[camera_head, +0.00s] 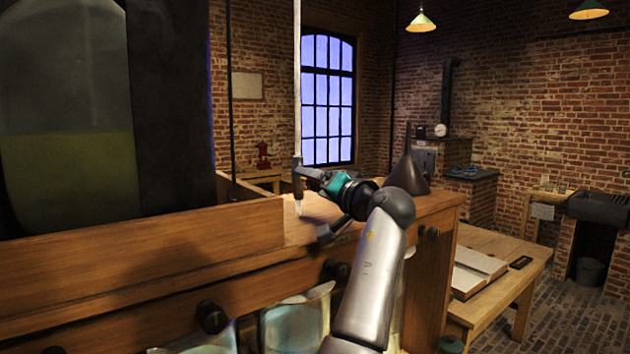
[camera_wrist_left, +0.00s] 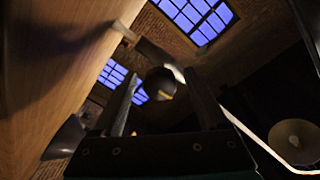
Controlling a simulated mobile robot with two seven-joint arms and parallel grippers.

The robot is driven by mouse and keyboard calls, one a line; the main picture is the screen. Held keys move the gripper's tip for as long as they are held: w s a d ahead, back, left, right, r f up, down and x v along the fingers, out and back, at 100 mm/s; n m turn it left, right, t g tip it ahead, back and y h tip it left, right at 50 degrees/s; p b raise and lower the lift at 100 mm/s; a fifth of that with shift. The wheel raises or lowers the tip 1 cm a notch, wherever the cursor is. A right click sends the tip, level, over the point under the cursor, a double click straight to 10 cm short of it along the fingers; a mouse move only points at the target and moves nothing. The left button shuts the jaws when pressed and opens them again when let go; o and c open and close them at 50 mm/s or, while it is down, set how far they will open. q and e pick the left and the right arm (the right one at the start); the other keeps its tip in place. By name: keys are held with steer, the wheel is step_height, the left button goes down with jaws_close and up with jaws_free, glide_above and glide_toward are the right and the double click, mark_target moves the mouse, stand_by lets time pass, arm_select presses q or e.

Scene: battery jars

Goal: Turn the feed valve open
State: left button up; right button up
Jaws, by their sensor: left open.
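A pale vertical pipe (camera_head: 297,80) comes down to a dark fitting (camera_head: 297,178) with a light lower end, above the wooden ledge; I take this for the feed valve. My left gripper (camera_head: 309,196) is beside the fitting, reaching from the right, with a teal part by the wrist. In the left wrist view the gripper (camera_wrist_left: 163,78) has its two fingers apart. A dark round knob (camera_wrist_left: 160,83) shows between the fingertips, in front of a grey bar (camera_wrist_left: 153,54) with a light end. I cannot tell whether the fingers touch the knob. My right gripper is out of view.
A large glass jar with yellow-green liquid (camera_head: 70,170) stands at left behind a wooden board (camera_head: 140,258). Glass jars (camera_head: 297,322) sit below the ledge. A dark cone (camera_head: 408,168) stands at the ledge's right end.

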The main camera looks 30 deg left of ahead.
arm_select(q)
steer(key=shift+w+a, duration=0.1)
steer(key=shift+a, duration=0.1)
jaws_close()
stand_by(0.6)
